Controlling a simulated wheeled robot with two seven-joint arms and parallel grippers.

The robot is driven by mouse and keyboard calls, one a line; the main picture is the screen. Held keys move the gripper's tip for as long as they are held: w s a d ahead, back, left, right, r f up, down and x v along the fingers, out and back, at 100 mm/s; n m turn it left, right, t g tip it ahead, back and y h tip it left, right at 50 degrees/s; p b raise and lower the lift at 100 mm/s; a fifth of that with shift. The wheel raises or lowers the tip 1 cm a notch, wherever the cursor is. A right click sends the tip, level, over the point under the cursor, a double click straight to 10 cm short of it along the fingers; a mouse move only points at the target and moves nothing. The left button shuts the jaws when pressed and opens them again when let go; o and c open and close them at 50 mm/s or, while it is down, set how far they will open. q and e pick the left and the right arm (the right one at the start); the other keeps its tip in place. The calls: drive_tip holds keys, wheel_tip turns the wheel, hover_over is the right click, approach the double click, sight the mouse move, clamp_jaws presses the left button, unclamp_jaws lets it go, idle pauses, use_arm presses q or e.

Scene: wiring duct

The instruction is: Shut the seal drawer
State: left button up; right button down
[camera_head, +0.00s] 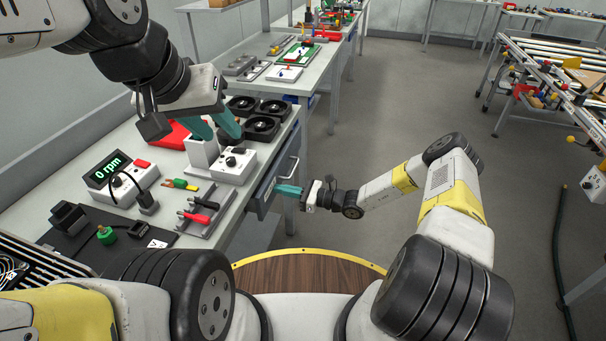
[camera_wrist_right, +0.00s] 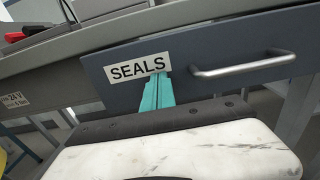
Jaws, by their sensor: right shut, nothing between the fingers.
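The seal drawer is set under the bench's front edge, with a dark blue-grey front (camera_head: 264,194) and a bar handle (camera_head: 286,171). In the right wrist view its front (camera_wrist_right: 218,52) bears a white SEALS label (camera_wrist_right: 138,67) left of the metal handle (camera_wrist_right: 242,66). How far it stands out is hard to tell. My right gripper (camera_head: 279,188) is shut and empty, with its teal fingertips (camera_wrist_right: 163,78) at the label's lower right edge; contact is unclear. My left gripper (camera_head: 213,134) is open above the bench, its fingers spread near a white post (camera_head: 203,153).
The bench holds a white knob box (camera_head: 233,165), black fans (camera_head: 261,127), a tray of red and black plugs (camera_head: 200,213) and an rpm display (camera_head: 107,170). Grey floor to the right of the drawer is free. Another bench (camera_head: 303,79) stands behind.

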sight(268, 186)
drive_tip(key=x, duration=0.4)
drive_tip(key=shift+a, duration=0.3)
drive_tip(key=shift+w+a, duration=0.15)
drive_tip(key=shift+a, duration=0.1)
drive_tip(key=shift+a+r, duration=0.1)
